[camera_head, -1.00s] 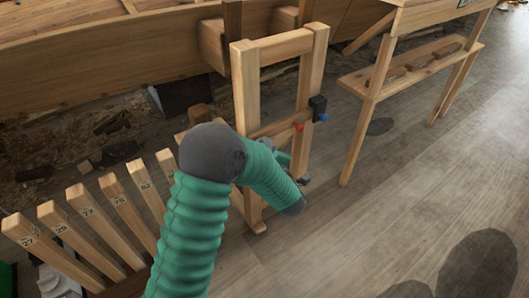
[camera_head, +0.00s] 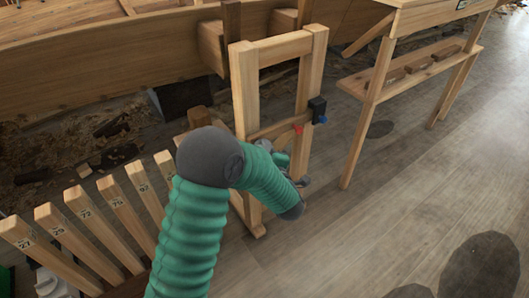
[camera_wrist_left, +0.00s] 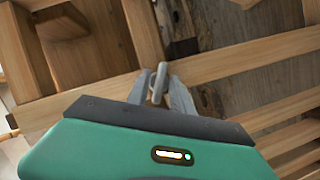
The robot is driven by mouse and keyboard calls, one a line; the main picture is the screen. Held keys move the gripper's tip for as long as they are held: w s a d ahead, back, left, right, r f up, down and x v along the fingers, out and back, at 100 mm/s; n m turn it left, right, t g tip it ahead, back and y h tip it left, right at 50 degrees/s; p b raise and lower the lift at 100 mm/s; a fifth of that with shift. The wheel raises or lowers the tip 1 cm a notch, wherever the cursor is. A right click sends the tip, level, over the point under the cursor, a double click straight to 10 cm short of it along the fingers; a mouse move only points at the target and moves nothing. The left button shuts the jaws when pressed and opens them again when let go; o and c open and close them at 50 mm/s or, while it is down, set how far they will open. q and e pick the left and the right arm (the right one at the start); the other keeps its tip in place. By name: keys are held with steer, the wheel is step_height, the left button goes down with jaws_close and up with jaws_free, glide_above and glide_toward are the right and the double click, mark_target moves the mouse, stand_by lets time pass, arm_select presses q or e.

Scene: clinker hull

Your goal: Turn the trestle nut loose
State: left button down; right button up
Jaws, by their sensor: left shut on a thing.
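The wooden trestle (camera_head: 309,75) stands beside the hull, with two uprights and crossbars; its bars also show close up in the wrist view (camera_wrist_left: 240,58). The trestle nut (camera_wrist_left: 158,82) shows in the left wrist view as a small grey metal loop in front of the wood. My left gripper (camera_wrist_left: 165,92) is shut on it, one finger at each side. In the head view my left gripper (camera_head: 283,161) is at the lower part of the trestle, partly behind my forearm, and the nut cannot be made out there. My right gripper is not in view.
A black block with a blue knob (camera_head: 318,108) and a red piece (camera_head: 297,129) sit on the trestle. Numbered wooden slats (camera_head: 95,212) stand at lower left. The hull planking (camera_head: 110,65) runs behind. A bench (camera_head: 400,78) stands at right, with open floor before it.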

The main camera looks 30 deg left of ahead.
arm_select(q)
steer(key=shift+s+f+n+t+y+b, duration=0.15)
steer(key=shift+n+t+y+b, duration=0.2)
steer(key=shift+n+b, duration=1.2)
steer(key=shift+w+f+n+t+y+b, duration=0.1)
steer(key=shift+n+t+y+b, duration=0.2)
steer(key=shift+n+b, duration=1.25)
steer(key=shift+s+f+n+t+y+b, duration=0.15)
steer(key=shift+n+t+y+b, duration=0.25)
steer(key=shift+b, duration=2.2)
steer(key=c, duration=1.5)
jaws_free()
steer(key=shift+w+a, duration=0.1)
steer(key=shift+r, duration=0.1)
steer(key=p+v, duration=0.5)
steer(key=v, duration=1.2)
steer(key=shift+a, duration=0.1)
